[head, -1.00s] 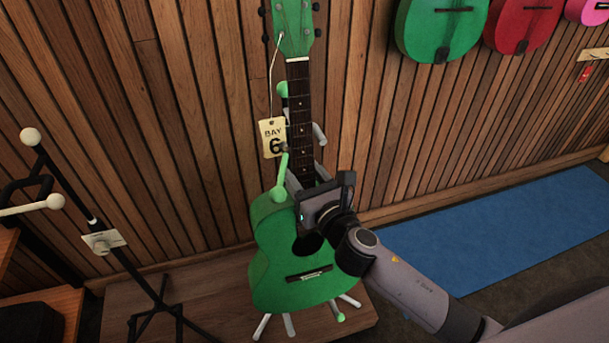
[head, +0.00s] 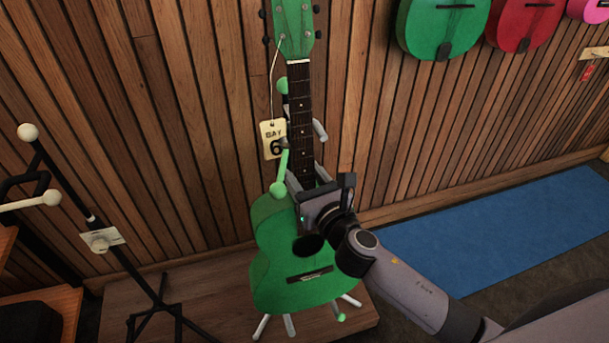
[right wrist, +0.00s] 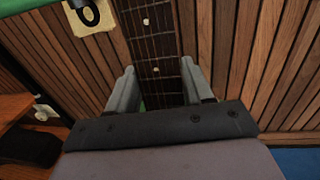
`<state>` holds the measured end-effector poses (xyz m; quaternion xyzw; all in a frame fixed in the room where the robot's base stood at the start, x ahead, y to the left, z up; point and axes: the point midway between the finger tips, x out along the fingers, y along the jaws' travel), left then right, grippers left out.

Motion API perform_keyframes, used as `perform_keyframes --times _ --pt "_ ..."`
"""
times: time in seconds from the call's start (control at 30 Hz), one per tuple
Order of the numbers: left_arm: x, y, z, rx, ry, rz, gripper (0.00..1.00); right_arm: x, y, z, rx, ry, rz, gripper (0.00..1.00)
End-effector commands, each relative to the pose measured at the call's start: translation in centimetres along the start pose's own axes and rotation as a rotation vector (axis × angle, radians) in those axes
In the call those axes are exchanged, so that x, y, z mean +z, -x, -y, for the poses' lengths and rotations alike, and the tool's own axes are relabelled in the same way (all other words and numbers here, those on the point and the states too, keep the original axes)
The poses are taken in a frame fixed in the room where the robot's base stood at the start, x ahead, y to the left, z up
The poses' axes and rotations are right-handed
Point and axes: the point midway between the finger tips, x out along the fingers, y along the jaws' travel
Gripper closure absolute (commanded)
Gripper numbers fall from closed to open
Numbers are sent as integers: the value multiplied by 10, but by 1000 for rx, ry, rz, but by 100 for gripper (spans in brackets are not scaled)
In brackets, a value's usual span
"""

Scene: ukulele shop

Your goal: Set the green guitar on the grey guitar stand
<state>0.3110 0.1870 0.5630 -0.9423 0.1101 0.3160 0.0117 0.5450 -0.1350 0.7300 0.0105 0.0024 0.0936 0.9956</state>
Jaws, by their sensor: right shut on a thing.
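The green guitar (head: 282,254) stands upright in the head view, in front of the wood-slat wall. Its dark neck (head: 300,122) runs up to a green headstock. The grey guitar stand (head: 320,131) is mostly hidden behind the guitar; its grey feet, one green-tipped, show below the body. I cannot tell whether the guitar's weight rests on it. My right gripper (head: 300,187) is shut on the neck just above the body. In the right wrist view its two fingers (right wrist: 157,90) sit either side of the fretboard (right wrist: 153,45). My left gripper is not in view.
A black stand with cream tips (head: 148,286) is at left, near a wooden shelf. Stand and guitar are over a low wooden platform (head: 225,300). A blue mat (head: 500,222) lies at right. Several instruments hang above.

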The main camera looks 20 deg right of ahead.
Motion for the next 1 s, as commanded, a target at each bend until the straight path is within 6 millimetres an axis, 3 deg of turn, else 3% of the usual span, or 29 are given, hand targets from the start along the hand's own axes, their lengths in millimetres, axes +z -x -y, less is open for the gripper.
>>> perform_keyframes --times 1.0 --pt "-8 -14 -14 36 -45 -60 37 -36 -4 1 2 0 13 100"
